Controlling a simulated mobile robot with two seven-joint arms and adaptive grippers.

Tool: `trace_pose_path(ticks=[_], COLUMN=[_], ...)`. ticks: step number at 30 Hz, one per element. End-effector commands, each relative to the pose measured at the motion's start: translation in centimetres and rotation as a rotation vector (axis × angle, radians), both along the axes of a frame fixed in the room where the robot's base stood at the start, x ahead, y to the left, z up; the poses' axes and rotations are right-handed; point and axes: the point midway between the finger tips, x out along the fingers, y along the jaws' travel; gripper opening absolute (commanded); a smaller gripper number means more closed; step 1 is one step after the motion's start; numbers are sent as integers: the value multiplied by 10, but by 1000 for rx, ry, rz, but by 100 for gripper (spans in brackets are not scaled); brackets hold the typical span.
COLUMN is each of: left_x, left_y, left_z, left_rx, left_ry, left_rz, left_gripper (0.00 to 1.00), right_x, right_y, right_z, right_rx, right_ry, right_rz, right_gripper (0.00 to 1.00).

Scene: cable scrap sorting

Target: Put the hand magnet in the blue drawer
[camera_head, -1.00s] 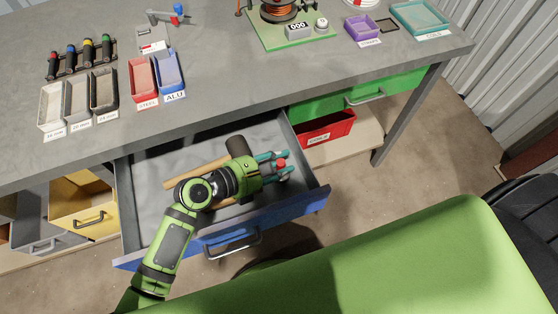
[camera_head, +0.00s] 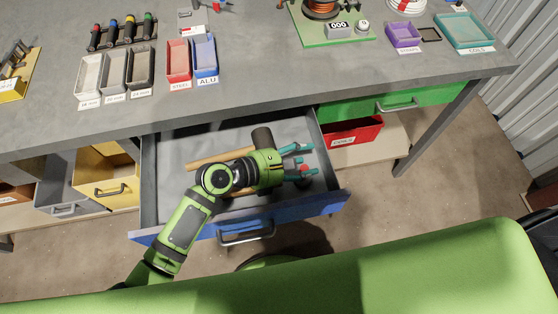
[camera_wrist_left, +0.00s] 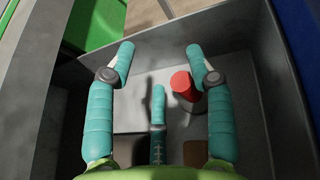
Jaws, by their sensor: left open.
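The hand magnet, a grey cylinder with a red top (camera_wrist_left: 183,84), is inside the open blue drawer (camera_head: 318,203). It appears to stand on the drawer floor, between my left gripper's fingers in the wrist view. In the head view only a bit of its red top (camera_head: 304,168) shows beside the lower finger. My left gripper (camera_head: 303,160) is low inside the drawer near its right wall, with its teal fingers spread. The wrist view shows the fingers (camera_wrist_left: 158,72) open, with a gap to the red top on the left side. My right gripper is out of view.
A mallet with a wooden handle (camera_head: 207,162) and dark head (camera_head: 263,138) lies in the drawer under my arm. The table edge overhangs the drawer's back. A green drawer (camera_head: 365,108) is at right, above a red bin (camera_head: 357,132); a yellow bin (camera_head: 105,178) is at left.

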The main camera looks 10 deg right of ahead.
Motion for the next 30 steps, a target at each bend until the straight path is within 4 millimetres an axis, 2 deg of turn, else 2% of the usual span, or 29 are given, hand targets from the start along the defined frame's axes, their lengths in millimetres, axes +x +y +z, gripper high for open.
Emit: trace_pose_path(ticks=[9, 15, 21, 30], left_x=[-16, -24, -27, -27], left_y=[63, 94, 107, 107], left_z=[26, 39, 46, 47], left_rx=[4, 2, 1, 0], left_ry=[-4, -2, -2, -2], left_rz=[0, 0, -1, -1], left_gripper=[54, 54, 54, 54], right_x=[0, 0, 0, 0], right_y=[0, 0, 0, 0], right_z=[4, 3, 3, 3], right_rx=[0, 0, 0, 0], right_ry=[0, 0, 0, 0], right_rz=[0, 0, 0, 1], right_gripper=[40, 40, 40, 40])
